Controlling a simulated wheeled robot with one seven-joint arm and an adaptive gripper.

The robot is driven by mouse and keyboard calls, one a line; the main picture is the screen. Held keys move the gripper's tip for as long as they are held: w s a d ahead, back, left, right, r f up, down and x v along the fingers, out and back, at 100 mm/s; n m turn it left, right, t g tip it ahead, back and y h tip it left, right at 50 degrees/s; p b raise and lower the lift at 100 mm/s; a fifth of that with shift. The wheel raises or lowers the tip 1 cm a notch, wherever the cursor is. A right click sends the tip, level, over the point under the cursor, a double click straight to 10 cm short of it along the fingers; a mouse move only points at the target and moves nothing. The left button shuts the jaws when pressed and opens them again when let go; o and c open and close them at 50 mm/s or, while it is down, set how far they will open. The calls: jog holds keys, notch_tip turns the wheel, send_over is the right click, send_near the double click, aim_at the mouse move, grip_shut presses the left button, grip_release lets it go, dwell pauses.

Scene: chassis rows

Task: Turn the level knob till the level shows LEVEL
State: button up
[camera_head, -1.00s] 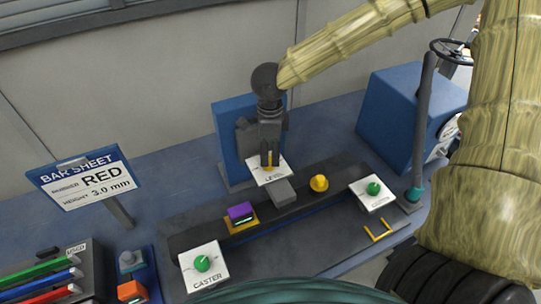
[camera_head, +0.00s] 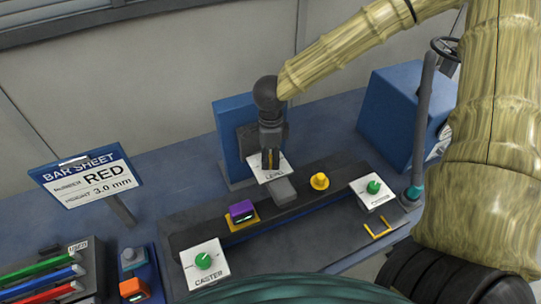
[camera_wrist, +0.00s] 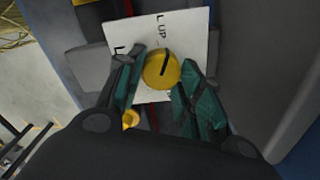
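The level knob (camera_wrist: 161,70) is a round yellow knob with a dark pointer line, on a white plate (camera_wrist: 176,28) whose lettering includes "UP". The plate also shows in the head view (camera_head: 263,174). My gripper (camera_head: 270,160) points down at this plate. In the wrist view its two teal-padded fingers (camera_wrist: 164,73) stand on either side of the knob, very close to it; whether both press on it is unclear. A purple block (camera_head: 241,209) with a small dark-green display sits on the dark rail; its display is too small to read.
White plates with green knobs, one marked CASTER (camera_head: 204,263), the other (camera_head: 373,189), stand at the rail's ends. A yellow knob (camera_head: 319,181) stands on the rail. A blue box (camera_head: 395,110) is at right, a bar sheet sign (camera_head: 90,180) at left.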

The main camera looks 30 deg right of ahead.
aim_at(271, 159)
jog(key=shift+r+p, duration=0.15)
jog(key=shift+p, duration=0.25)
jog(key=shift+m, duration=0.5)
jog(key=o, duration=1)
jog(key=shift+o, duration=0.2)
notch_tip(271, 159, up, 12)
jog(key=shift+d+f, duration=0.1)
jog(key=shift+f, duration=0.1)
